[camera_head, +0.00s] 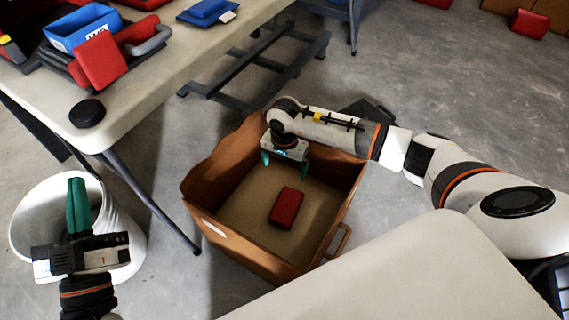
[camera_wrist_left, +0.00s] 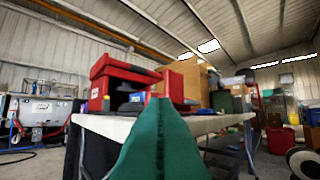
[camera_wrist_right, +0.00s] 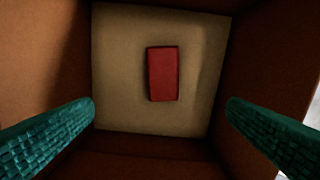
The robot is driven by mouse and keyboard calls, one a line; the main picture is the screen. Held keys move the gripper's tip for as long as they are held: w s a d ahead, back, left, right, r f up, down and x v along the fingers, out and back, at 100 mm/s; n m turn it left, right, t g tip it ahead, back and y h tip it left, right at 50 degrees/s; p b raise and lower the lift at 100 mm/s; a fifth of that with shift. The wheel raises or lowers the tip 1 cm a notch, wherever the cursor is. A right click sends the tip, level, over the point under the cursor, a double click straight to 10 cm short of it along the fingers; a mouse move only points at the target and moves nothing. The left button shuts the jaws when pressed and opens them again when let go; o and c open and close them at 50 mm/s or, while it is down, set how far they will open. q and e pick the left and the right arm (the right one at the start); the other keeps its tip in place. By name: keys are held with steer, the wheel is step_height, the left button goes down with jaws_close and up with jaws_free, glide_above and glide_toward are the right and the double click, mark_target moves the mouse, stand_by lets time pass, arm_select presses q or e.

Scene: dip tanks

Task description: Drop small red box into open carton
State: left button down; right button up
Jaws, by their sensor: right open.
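The small red box (camera_head: 286,208) lies flat on the floor of the open brown carton (camera_head: 230,240). It also shows in the right wrist view (camera_wrist_right: 163,74), below and between my fingers, touching neither. My right gripper (camera_head: 285,160) is open and empty, pointing down inside the far part of the carton's opening; its two green fingers are wide apart in the right wrist view (camera_wrist_right: 161,110). My left gripper (camera_head: 78,205) is at the lower left, over the white bucket, fingers pointing up. Its green fingers lie together in the left wrist view (camera_wrist_left: 160,140), with nothing seen between them.
A white bucket (camera_head: 125,225) stands left of the carton. A table (camera_head: 150,85) at upper left holds a blue bin (camera_head: 85,28), red boxes and a black disc (camera_head: 87,113). A pale surface (camera_head: 400,275) lies at lower right. Grey floor is open at upper right.

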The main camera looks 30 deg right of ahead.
arm_select(q)
step_height(320, 180, down, 11)
steer(key=a+g+y+p, duration=0.2)
steer(key=g+y+p, duration=0.1)
steer(key=g, duration=0.5)
steer(key=shift+s+f, duration=0.2)
steer(key=shift+s, duration=0.05)
arm_select(e)
step_height(320, 180, up, 12)
arm_select(q)
steer(key=shift+s, duration=0.1)
